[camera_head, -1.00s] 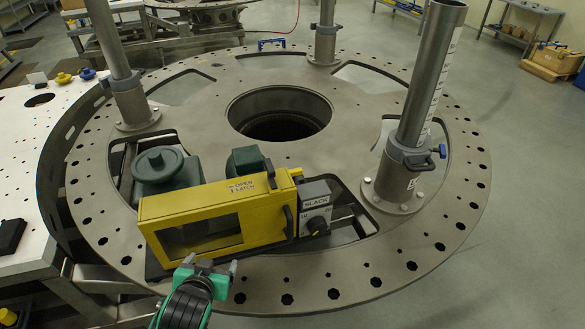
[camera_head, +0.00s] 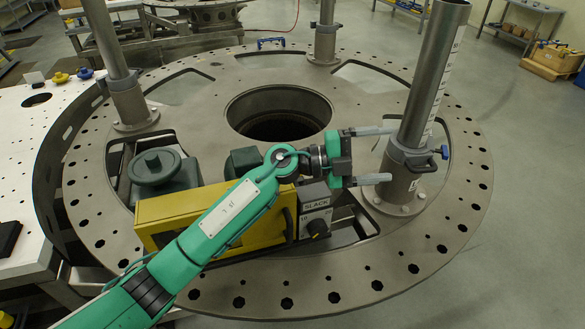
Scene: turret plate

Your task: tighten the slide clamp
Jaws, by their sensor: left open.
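A grey clamp collar (camera_head: 408,157) sits low on the thick right-hand post (camera_head: 430,85), just above its bolted foot. Its blue handle (camera_head: 443,152) sticks out on the right. My left gripper (camera_head: 390,154) is open and empty, with its fingers pointing right at the collar. One finger is above the other in the picture, and the tips are close to the collar's left side. I cannot tell whether they touch it. My right gripper is not in view.
A green handwheel unit (camera_head: 160,170) stands left. The round plate (camera_head: 350,290) has a central hole and other posts (camera_head: 326,30). Open floor lies to the right.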

